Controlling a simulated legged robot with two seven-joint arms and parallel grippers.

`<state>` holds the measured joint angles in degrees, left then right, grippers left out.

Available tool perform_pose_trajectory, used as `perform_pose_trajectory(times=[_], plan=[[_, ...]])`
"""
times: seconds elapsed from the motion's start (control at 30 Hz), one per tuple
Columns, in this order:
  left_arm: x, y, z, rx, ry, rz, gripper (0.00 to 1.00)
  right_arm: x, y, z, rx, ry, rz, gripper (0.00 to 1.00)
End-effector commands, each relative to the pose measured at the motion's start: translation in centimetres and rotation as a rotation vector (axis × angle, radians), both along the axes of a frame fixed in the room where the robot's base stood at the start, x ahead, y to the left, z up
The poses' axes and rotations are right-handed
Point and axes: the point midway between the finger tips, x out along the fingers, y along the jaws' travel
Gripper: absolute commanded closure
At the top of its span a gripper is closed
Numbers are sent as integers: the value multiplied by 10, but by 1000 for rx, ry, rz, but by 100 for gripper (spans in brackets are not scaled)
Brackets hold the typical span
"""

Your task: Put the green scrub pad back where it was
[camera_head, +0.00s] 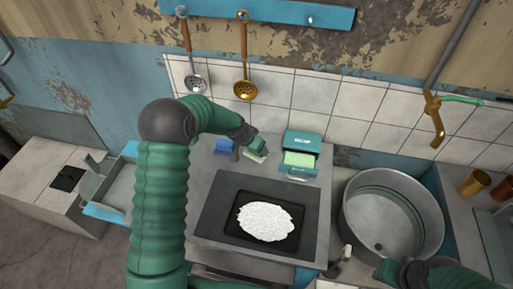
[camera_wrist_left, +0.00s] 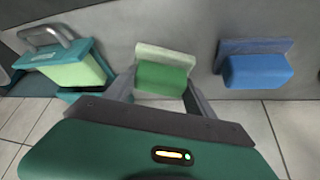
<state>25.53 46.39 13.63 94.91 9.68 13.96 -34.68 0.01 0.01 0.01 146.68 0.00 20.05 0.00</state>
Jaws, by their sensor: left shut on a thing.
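The green scrub pad (camera_wrist_left: 165,76), with a pale layer along one side, sits between the two fingers of my left gripper (camera_wrist_left: 160,92) in the left wrist view. The gripper is shut on it. In the head view my left gripper (camera_head: 255,150) holds the pad (camera_head: 255,157) at the back of the counter, left of the green box. I cannot tell whether the pad touches the counter. A blue scrub pad (camera_wrist_left: 257,66) lies beside it and also shows in the head view (camera_head: 224,146). My right gripper (camera_head: 388,272) is at the bottom right, its fingers not clearly visible.
A green box (camera_head: 302,142) with an open drawer holding something light green stands right of the pad. A dark hotplate (camera_head: 220,216) with a white mass (camera_head: 265,221) is in front. A large metal basin (camera_head: 433,205) is at right. Two ladles (camera_head: 243,85) hang on the wall.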

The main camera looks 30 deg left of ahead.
Motion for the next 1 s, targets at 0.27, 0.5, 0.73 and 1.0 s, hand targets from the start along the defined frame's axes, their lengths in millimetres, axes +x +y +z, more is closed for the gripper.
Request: perform_pose_trajectory(times=[0.27, 0.5, 0.73, 1.0], plan=[[0, -4, -7, 4, -3, -2, 81, 0, 0, 0, 0, 0, 0, 64], [0, -2, -10, 2, -2, -1, 24, 0, 0, -1, 0, 0, 0, 64], [0, -2, -10, 2, -1, -1, 15, 0, 0, -1, 0, 0, 0, 64], [0, -2, -11, 3, 0, -2, 15, 0, 0, -2, 0, 0, 0, 64]])
